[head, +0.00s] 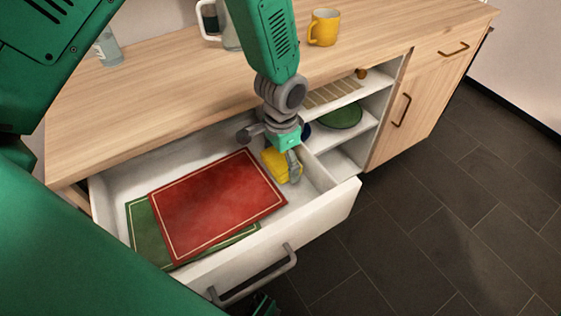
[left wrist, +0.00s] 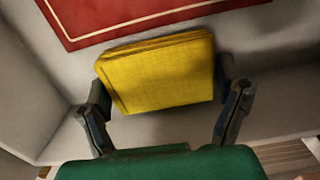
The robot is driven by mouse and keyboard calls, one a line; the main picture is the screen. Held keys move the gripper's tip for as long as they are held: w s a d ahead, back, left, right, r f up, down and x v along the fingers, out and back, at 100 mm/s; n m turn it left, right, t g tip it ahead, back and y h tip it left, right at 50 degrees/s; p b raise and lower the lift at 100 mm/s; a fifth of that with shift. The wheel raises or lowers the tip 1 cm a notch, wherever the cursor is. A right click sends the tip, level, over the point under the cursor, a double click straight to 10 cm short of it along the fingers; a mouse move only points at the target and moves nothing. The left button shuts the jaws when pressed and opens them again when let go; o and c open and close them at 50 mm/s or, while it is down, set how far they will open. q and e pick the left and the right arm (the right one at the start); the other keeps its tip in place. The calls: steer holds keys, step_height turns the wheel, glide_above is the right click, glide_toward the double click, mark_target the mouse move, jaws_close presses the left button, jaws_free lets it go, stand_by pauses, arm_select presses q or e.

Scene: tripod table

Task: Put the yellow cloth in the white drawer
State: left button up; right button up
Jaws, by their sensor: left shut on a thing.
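The yellow cloth (head: 280,165) is a folded block inside the right end of the open white drawer (head: 318,212). My left gripper (head: 272,150) reaches down into the drawer and is shut on the cloth. In the left wrist view, the fingers of the left gripper (left wrist: 164,105) stand at both sides of the cloth (left wrist: 160,72). The cloth is at or just above the drawer floor; I cannot tell if it touches. A small dark green and black part at the bottom edge, by the drawer handle (head: 255,278), seems to be my right gripper (head: 264,304); its fingers are unclear.
A red mat (head: 215,205) lies over a green one (head: 145,232) in the drawer, left of the cloth. Open shelves with a green plate (head: 340,115) are to the right. A yellow mug (head: 323,27), a pale jug (head: 212,20) and a glass (head: 108,48) stand on the wooden countertop (head: 165,85).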

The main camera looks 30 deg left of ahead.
mark_target(274, 154)
arm_select(q)
steer(key=shift+a+f, duration=0.2)
steer(key=shift+f, duration=0.6)
steer(key=shift+a+f, duration=0.15)
steer(key=shift+a, duration=0.45)
steer(key=o, duration=0.9)
steer(key=shift+a, duration=0.3)
steer(key=shift+d+r, duration=0.25)
steer(key=shift+d, duration=0.35)
step_height(274, 154, up, 4)
steer(key=shift+w+d+r+p, duration=0.1)
steer(key=shift+d+r+p, duration=0.05)
steer(key=shift+p, duration=0.4)
steer(key=r, duration=0.3)
steer(key=a+r+p, duration=0.1)
steer(key=r, duration=0.2)
steer(key=shift+a, duration=0.15)
steer(key=shift+d+r, duration=0.25)
steer(key=shift+r, duration=0.35)
steer(key=shift+d+r, duration=0.1)
steer(key=shift+d, duration=0.2)
arm_select(e)
steer(key=shift+a+r, duration=0.15)
steer(key=shift+r, duration=0.45)
steer(key=shift+a+r, duration=0.15)
steer(key=shift+r, duration=0.45)
